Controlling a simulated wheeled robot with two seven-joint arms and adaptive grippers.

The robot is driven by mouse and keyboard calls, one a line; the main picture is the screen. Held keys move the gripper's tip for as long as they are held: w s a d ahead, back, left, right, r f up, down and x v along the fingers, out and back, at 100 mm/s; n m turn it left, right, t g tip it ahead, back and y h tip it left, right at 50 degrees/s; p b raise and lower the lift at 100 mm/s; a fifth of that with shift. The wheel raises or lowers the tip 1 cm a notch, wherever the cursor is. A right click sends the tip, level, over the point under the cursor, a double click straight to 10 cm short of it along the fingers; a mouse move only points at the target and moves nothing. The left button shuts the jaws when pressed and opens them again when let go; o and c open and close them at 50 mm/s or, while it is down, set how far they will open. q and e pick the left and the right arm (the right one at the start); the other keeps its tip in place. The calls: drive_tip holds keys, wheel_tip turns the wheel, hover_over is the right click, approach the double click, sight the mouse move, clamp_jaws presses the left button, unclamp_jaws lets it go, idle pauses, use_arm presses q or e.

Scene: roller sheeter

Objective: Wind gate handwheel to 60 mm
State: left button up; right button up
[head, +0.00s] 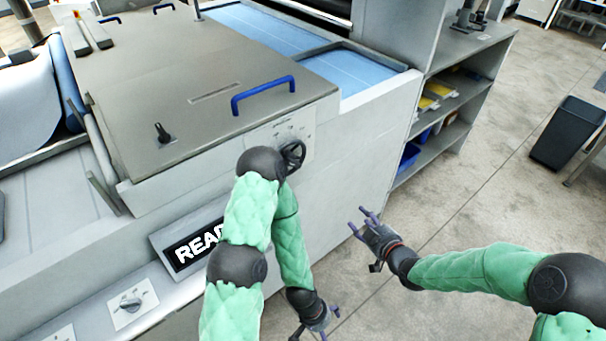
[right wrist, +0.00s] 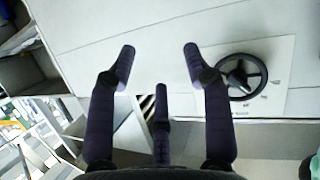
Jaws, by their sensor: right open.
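The gate handwheel (head: 293,156) is a small black spoked wheel on a pale marked plate (head: 308,135) on the machine's side. In the head view, my left arm's elbow is close beside it and partly covers the plate. In the right wrist view the whole handwheel (right wrist: 240,77) shows, to the right of the fingers. My right gripper (head: 364,222) is open and empty, to the right of and below the wheel, apart from it. Its spread fingers also show in the right wrist view (right wrist: 159,50). My left gripper (head: 318,322) hangs low at the bottom edge, fingers apart and empty. The plate's markings are too small to read.
A display (head: 190,249) reading "REA…" is partly hidden by my left arm. A grey cover (head: 200,85) with blue handles tops the machine. Shelves (head: 445,120) and a dark bin (head: 568,133) stand right; floor between is clear.

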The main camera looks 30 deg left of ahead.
sight(297, 164)
drive_tip(key=s+a+r+n+g+y+b, duration=0.1)
drive_tip(key=s+a+r+n+y, duration=0.15)
drive_tip(key=a+r+n, duration=0.3)
drive_tip(key=s+a+r+n+g+y+b, duration=0.1)
drive_tip(key=a+r+n+y+b, duration=0.1)
drive_tip(key=a+r+n+y, duration=0.3)
drive_tip(key=shift+m+h, duration=0.75)
drive_tip(key=shift+h, duration=0.2)
drive_tip(key=x, duration=0.3)
drive_tip(key=b+x, duration=0.1)
drive_tip(key=x, duration=0.2)
drive_tip(key=r+x, duration=0.1)
drive_tip(key=x, duration=0.2)
drive_tip(key=shift+a+r+b, duration=0.1)
drive_tip(key=shift+a+b, duration=0.2)
drive_tip(key=shift+b, duration=0.05)
drive_tip(key=shift+x, duration=0.85)
drive_tip(key=shift+r, duration=0.15)
clamp_jaws()
